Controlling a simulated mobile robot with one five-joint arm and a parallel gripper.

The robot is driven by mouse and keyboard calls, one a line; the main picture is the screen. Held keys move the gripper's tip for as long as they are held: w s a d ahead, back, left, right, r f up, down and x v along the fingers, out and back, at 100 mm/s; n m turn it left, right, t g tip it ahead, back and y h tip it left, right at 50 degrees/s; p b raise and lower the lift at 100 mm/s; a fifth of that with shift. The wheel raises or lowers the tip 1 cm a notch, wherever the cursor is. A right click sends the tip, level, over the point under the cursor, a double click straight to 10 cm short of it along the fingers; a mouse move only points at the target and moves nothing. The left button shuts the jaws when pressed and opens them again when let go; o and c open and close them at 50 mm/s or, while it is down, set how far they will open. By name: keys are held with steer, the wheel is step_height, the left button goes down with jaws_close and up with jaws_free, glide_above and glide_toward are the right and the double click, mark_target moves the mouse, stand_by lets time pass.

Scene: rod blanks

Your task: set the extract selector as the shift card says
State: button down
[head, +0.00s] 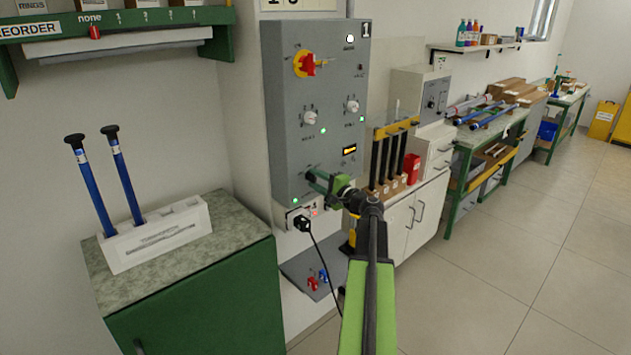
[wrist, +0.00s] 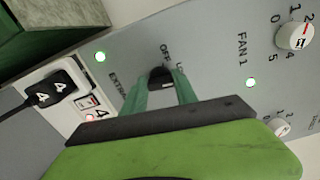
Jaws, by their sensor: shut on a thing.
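The extract selector (wrist: 160,76) is a dark knob low on the grey control panel (head: 290,120). In the wrist view my gripper (wrist: 161,86) has its two green fingers on either side of it, shut on it. "OFF" and the start of another label show above the knob, with part of "EXTRACT" to its left. The fingers cover much of the knob, so I cannot tell its setting. In the head view my gripper (head: 312,178) reaches the panel's lower part and hides the knob. I cannot make out a readable shift card.
A red and yellow switch (head: 306,64) and two white dials sit higher on the panel. A black plug (head: 301,223) with a hanging cable is in the socket below. A white rack (head: 155,235) with blue rods stands on the left cabinet. The floor at right is clear.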

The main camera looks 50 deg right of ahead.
steer(key=shift+n, duration=0.5)
steer(key=c, duration=1)
jaws_free()
steer(key=shift+o, duration=0.2)
steer(key=s+a, duration=0.1)
steer(key=s, duration=1.6)
steer(key=shift+s+a, duration=0.15)
steer(key=shift+s, duration=0.1)
